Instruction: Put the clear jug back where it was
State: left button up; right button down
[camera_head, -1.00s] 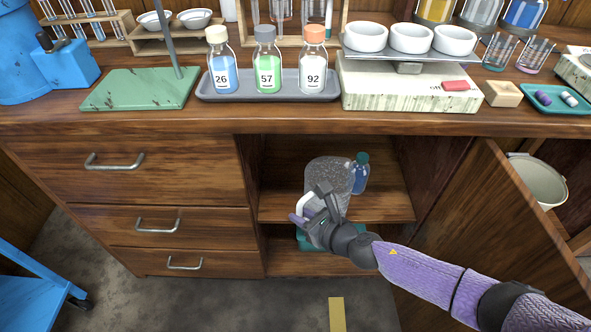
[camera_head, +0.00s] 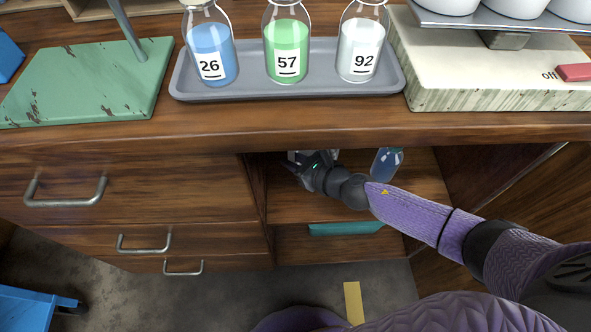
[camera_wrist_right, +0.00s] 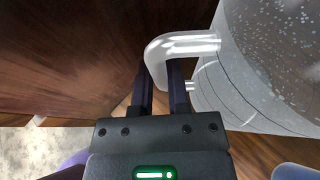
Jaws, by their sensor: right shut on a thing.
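The clear jug (camera_wrist_right: 262,75) fills the right of the right wrist view, with its pale handle (camera_wrist_right: 185,45) toward me. My right gripper (camera_wrist_right: 163,85) is shut on that handle. In the head view my right gripper (camera_head: 312,163) reaches into the open cupboard, under the counter edge. The jug is almost wholly hidden there by the counter and the gripper. I cannot tell whether its base touches the upper shelf (camera_head: 300,208). My left gripper is not in view.
A blue bottle (camera_head: 385,163) stands on the same shelf, right of my gripper. A teal item (camera_head: 345,228) lies on the level below. The open door (camera_head: 540,220) is at the right. The counter edge (camera_head: 300,132) overhangs the opening.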

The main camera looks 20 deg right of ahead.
notch_tip(320, 180, down, 5)
jog(key=b, duration=0.3)
jog(key=shift+r, duration=0.1)
jog(key=shift+r+p, duration=0.3)
jog(key=shift+r, duration=0.05)
jog(key=shift+f, duration=0.25)
jog(key=c, duration=0.6)
grip_release()
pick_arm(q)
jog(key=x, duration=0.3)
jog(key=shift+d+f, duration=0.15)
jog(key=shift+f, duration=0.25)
